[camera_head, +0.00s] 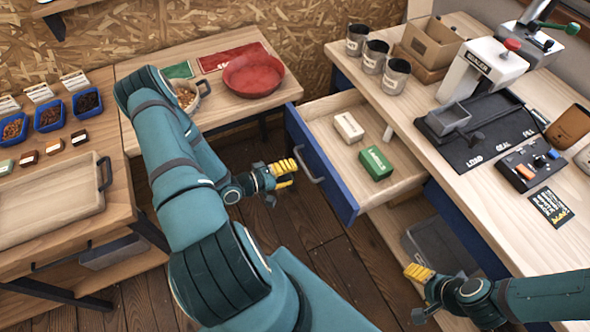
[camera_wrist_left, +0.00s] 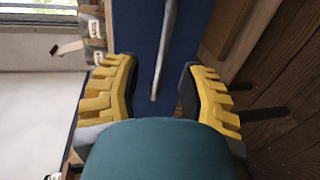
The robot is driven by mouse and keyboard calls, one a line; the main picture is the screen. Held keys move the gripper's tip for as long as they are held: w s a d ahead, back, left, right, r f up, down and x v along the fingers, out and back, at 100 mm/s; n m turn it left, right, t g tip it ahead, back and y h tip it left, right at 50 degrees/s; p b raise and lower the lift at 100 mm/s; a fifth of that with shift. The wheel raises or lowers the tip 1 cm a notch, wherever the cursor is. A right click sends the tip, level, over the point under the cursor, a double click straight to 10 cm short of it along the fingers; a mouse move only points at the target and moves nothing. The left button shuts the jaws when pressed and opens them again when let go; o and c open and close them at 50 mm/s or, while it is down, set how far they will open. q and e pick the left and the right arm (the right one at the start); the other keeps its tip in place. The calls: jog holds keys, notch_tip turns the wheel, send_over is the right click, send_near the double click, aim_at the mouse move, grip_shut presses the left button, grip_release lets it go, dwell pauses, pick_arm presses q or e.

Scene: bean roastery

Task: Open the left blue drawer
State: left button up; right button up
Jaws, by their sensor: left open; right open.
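The left blue drawer (camera_head: 322,165) stands pulled out from under the right-hand workbench, its wooden inside in view. A cream box (camera_head: 348,127) and a green box (camera_head: 376,163) lie in it. Its grey bar handle (camera_head: 309,166) is on the blue front. My left gripper (camera_head: 290,173) is open, just left of the handle and apart from it in the head view. In the left wrist view the handle (camera_wrist_left: 166,50) lies ahead between the open yellow fingers (camera_wrist_left: 158,95). My right gripper (camera_head: 414,292) is open and empty at the lower right, near the lower shelf.
Another blue drawer front (camera_head: 465,230) is under the bench on the right. The bench top holds several metal cups (camera_head: 375,56), a sealing machine (camera_head: 480,75) and a control box (camera_head: 531,168). A red pan (camera_head: 252,76) sits on the back table. Wooden floor is free before the drawer.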

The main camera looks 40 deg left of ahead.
pick_arm(q)
jog(key=p+v, duration=0.1)
jog(key=v, duration=0.7)
jog(key=shift+s+a, duration=0.2)
jog(key=shift+s, duration=0.2)
dwell(0.4)
jog(key=shift+s, duration=0.1)
jog(key=v, duration=1.1)
jog(key=shift+s+a, duration=0.25)
jog(key=shift+s, duration=0.1)
